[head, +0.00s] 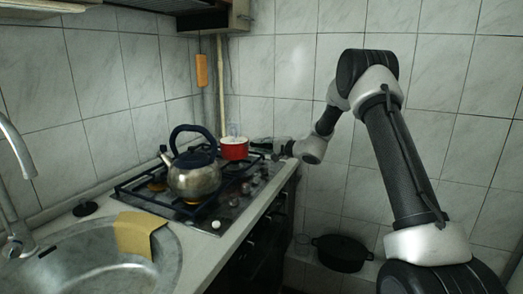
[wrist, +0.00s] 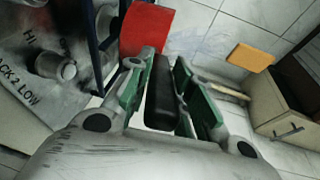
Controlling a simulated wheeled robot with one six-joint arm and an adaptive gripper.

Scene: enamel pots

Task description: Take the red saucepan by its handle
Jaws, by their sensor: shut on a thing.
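The red saucepan (head: 234,149) stands at the back right of the stove, with a pale rim and its handle pointing right. In the wrist view its red side (wrist: 146,28) shows at the top. The dark handle (wrist: 163,98) runs between the green-padded fingers. My gripper (head: 268,148) reaches in from the right at the handle. In the wrist view my gripper (wrist: 165,80) is closed around the handle, one finger on each side. The far end of the handle is partly hidden by my gripper's body.
A steel kettle (head: 194,178) with a dark handle stands on the stove (head: 150,197), left of and nearer than the saucepan. A sink (head: 95,262) with a yellow cloth (head: 139,234) is at front left. A black pot (head: 341,253) sits low at right. The tiled wall is close behind.

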